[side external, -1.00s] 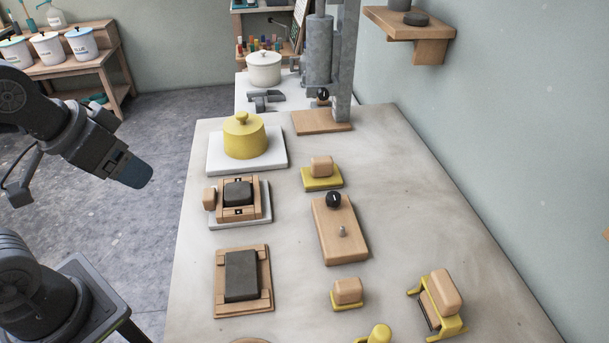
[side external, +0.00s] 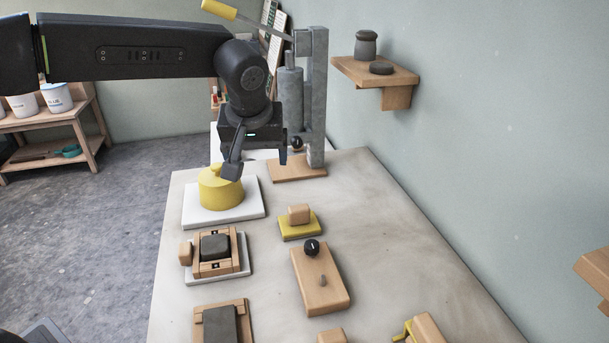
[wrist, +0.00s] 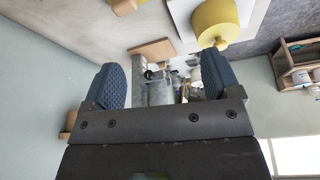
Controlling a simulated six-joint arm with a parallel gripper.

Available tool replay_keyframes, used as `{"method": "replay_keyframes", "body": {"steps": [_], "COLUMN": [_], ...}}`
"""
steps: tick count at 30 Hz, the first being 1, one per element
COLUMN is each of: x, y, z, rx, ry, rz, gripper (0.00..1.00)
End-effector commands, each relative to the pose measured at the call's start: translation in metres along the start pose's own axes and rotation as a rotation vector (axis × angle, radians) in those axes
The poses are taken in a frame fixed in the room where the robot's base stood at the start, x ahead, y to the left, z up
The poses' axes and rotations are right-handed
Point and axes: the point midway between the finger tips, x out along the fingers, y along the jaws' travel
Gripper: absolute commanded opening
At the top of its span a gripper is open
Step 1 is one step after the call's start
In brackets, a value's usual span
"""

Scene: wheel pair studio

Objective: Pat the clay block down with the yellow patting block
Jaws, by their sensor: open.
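A dark grey clay block (side external: 215,246) sits in a wooden frame on a white slab, on the left side of the table. A yellow-based block with a wooden grip (side external: 299,222) stands to its right and farther back. A similar wooden grip (side external: 333,336) shows at the bottom edge, its base cut off. Which one is the patting block I cannot tell. My gripper (side external: 258,163) is open and empty, pointing down over the back of the table, near the yellow knobbed cylinder (side external: 220,190). In the wrist view its two fingers (wrist: 163,86) are wide apart with nothing held.
The yellow cylinder stands on a white slab (side external: 250,212), partly covered by a finger. Behind my gripper is a grey upright press (side external: 318,100) with a yellow-handled lever. A wooden board with a black knob (side external: 322,285) lies at right. Another dark slab (side external: 220,325) is in front. Bare table lies at right.

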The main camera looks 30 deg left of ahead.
Motion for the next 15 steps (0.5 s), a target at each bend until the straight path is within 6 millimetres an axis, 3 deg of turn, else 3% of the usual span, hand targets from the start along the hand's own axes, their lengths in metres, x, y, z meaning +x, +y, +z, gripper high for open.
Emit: {"method": "replay_keyframes", "body": {"steps": [1,6,10,15], "x": [0.015,0.048,0.062,0.072], "y": [0.02,0.064,0.079,0.083], "z": [0.0,0.001,0.004,0.004], "rx": [-0.027,-0.133,-0.178,-0.193], "ry": [0.001,0.026,0.038,0.043], "rz": [-0.02,-0.063,-0.079,-0.084], "gripper": [0.83,0.83,0.83,0.83]}}
